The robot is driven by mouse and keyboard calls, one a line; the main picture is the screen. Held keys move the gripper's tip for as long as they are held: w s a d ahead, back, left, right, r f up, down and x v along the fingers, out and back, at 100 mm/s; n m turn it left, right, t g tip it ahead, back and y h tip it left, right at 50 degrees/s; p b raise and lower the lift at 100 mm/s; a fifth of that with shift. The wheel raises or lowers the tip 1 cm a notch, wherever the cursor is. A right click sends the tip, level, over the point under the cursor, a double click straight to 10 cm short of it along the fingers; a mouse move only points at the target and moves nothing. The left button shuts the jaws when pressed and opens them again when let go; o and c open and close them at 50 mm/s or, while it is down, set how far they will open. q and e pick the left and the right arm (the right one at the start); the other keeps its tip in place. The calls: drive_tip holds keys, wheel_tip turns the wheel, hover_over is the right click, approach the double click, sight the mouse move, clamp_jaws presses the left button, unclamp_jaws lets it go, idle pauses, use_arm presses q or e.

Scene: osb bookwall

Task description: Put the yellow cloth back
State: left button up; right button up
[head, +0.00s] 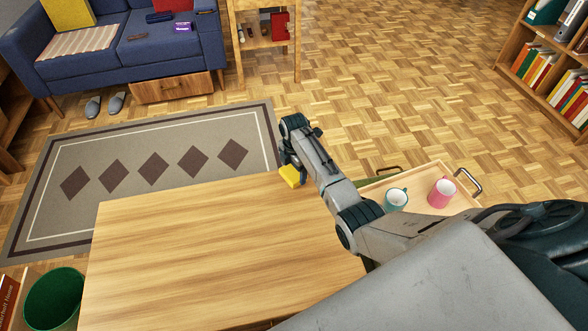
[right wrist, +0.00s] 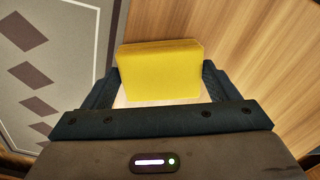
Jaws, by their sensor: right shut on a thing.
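The yellow cloth (head: 290,176) is a small yellow block-like shape at the far right corner of the wooden table (head: 200,250). My right gripper (head: 291,165) is shut on it. In the right wrist view the yellow cloth (right wrist: 160,72) sits between the two dark fingers, with the table's edge and the rug below and around it. In the head view the gripper mostly hides the cloth's upper part. I cannot tell whether the cloth touches the tabletop. My left gripper is not in view.
The tabletop is bare. A wooden tray (head: 424,171) with a teal mug (head: 396,199) and a pink mug (head: 441,192) stands right of my right arm. A green bin (head: 54,300) is at the lower left. A patterned rug (head: 190,118) and blue sofa (head: 150,50) lie beyond.

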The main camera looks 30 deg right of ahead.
drive_tip(key=shift+f, duration=0.15)
drive_tip(key=o, duration=0.9)
